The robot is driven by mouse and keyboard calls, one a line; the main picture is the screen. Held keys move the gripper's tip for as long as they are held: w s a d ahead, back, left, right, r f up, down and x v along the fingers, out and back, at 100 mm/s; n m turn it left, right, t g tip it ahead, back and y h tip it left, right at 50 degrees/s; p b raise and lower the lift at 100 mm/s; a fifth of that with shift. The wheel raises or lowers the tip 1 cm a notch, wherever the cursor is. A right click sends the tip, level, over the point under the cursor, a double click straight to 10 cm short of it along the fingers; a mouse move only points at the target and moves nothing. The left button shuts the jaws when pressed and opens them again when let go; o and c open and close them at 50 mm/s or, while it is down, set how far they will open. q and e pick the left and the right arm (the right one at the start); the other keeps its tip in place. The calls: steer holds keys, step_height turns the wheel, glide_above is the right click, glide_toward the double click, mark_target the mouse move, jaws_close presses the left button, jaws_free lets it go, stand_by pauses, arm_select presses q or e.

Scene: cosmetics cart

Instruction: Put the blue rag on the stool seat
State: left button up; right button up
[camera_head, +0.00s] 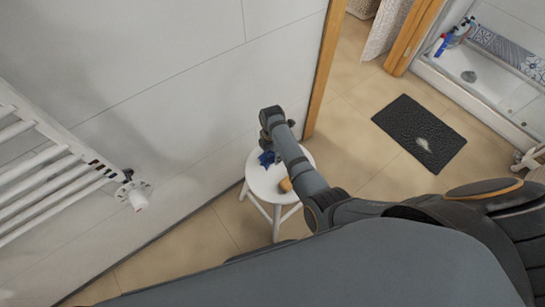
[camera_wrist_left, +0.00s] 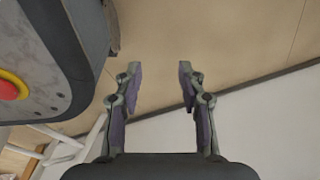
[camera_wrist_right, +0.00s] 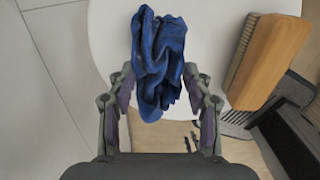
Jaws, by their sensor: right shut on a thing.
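The blue rag (camera_wrist_right: 158,55) is crumpled between the fingers of my right gripper (camera_wrist_right: 162,90), which is shut on it. Behind the rag in the right wrist view is the white round stool seat (camera_wrist_right: 215,25). I cannot tell whether the rag touches the seat. My right gripper (camera_head: 268,140) is partly hidden by its arm there. My left gripper (camera_wrist_left: 160,85) is open and empty over the floor in the left wrist view.
A wooden brush (camera_wrist_right: 258,60) lies on the right side of the seat. The stool stands near the grey tiled wall (camera_head: 180,90). A white towel radiator (camera_head: 50,175) is at the left. A dark mat (camera_head: 420,133) lies on the floor beyond the door frame.

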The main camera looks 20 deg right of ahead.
steer(key=shift+f, duration=0.95)
arm_select(q)
steer(key=shift+w, duration=0.45)
arm_select(e)
steer(key=shift+r, duration=0.1)
steer(key=o, duration=0.7)
arm_select(q)
steer(key=shift+w, duration=0.1)
arm_select(e)
steer(key=shift+o, duration=0.2)
